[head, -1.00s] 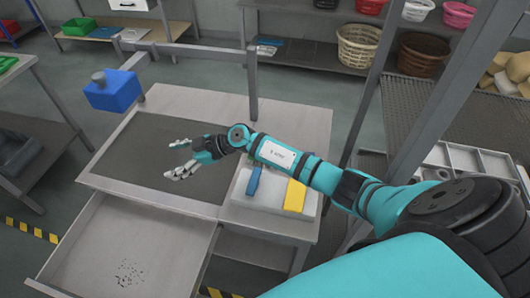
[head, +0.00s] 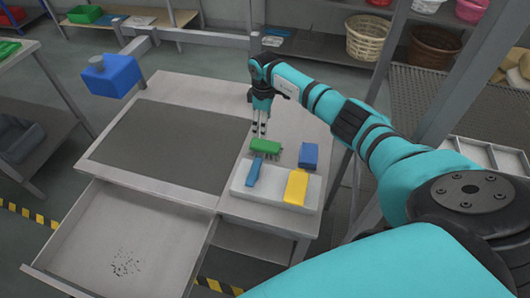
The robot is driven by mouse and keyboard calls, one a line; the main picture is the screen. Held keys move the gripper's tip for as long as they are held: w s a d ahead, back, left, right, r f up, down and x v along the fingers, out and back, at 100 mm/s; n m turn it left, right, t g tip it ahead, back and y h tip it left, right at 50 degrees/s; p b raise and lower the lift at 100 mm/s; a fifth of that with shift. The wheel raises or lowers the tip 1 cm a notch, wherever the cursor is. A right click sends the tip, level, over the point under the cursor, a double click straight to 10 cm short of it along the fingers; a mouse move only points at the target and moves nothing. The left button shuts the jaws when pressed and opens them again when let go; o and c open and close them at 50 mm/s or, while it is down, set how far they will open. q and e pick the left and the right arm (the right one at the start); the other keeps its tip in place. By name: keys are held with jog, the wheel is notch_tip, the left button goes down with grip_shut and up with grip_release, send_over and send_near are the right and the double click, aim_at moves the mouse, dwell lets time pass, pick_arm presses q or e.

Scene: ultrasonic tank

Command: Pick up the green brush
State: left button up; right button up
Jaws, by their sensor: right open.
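The green brush (head: 265,146) lies on the right part of the workbench top, bristles toward the front right, just behind a white block. My right gripper (head: 261,131) points down above the brush, its fingers apart and empty. From this view I cannot tell the exact height of the fingertips over the brush. My left gripper is not in view.
A white block (head: 242,187) carries a blue piece (head: 254,171) and a yellow one (head: 296,187). A blue block (head: 308,156) stands right of the brush. A drawer (head: 160,235) is open at the front. A blue box (head: 112,77) hangs at back left.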

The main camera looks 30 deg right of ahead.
aim_at(265, 144)
notch_tip(265, 144, down, 7)
jog(key=b, duration=0.4)
jog(key=shift+r+b, duration=0.15)
jog(key=shift+b, duration=0.2)
jog(key=f+b, duration=0.5)
jog(key=shift+d, duration=0.3)
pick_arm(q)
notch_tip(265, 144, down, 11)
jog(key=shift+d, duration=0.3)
pick_arm(e)
jog(key=shift+r, duration=0.1)
jog(key=c, duration=1.3)
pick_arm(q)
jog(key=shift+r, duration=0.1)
pick_arm(e)
jog(key=shift+r, duration=0.1)
